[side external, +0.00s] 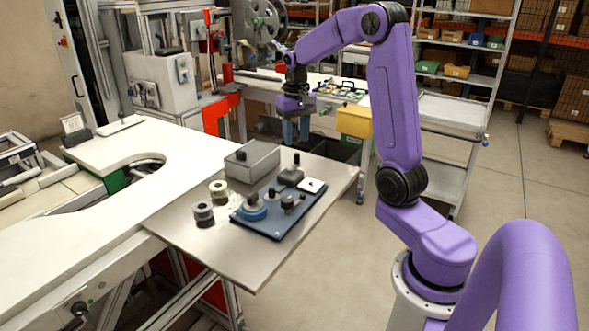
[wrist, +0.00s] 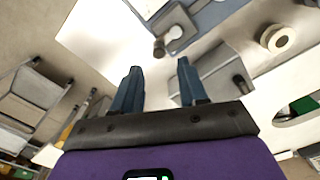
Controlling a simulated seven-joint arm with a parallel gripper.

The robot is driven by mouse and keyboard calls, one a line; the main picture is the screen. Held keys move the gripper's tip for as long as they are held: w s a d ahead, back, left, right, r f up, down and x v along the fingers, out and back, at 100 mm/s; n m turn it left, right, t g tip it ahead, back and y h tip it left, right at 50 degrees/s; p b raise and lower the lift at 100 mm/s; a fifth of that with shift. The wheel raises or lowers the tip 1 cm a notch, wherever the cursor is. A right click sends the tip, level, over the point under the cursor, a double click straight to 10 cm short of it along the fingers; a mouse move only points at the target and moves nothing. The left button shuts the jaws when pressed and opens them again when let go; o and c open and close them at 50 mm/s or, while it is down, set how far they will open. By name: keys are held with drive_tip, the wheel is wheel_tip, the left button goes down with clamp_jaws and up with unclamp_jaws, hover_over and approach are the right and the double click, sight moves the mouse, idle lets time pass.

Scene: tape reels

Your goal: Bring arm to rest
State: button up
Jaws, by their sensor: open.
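My purple arm is bent up and over, and my gripper (side external: 296,135) hangs above the far end of the metal table (side external: 185,240), beyond the grey box. Its blue fingers point down. In the wrist view my gripper (wrist: 159,68) has its two fingers apart with nothing between them. One pale reel (wrist: 278,39) shows in the wrist view.
A grey box with a black knob (side external: 252,163) stands at the back of the table; it also shows in the wrist view (wrist: 218,75). A white bench (side external: 125,195) lies left. A yellow bin (side external: 354,121) and shelving (side external: 450,125) stand beyond. The table's front is clear.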

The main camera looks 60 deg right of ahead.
drive_tip(key=shift+r, duration=0.4)
drive_tip(key=s+a+n, duration=0.4)
drive_tip(key=a+n, duration=0.1)
drive_tip(key=a, duration=0.5)
drive_tip(key=s+a+n, duration=0.4)
drive_tip(key=a, duration=0.5)
drive_tip(key=s+a+f+n, duration=0.1)
drive_tip(key=s+a+n, duration=0.2)
drive_tip(key=s, duration=0.6)
drive_tip(key=s+a+f+n, duration=0.2)
drive_tip(key=s+n, duration=0.4)
drive_tip(key=s, duration=0.3)
drive_tip(key=shift+s+a+f+n, duration=0.15)
drive_tip(key=shift+s+a+n, duration=0.2)
drive_tip(key=shift+a, duration=0.15)
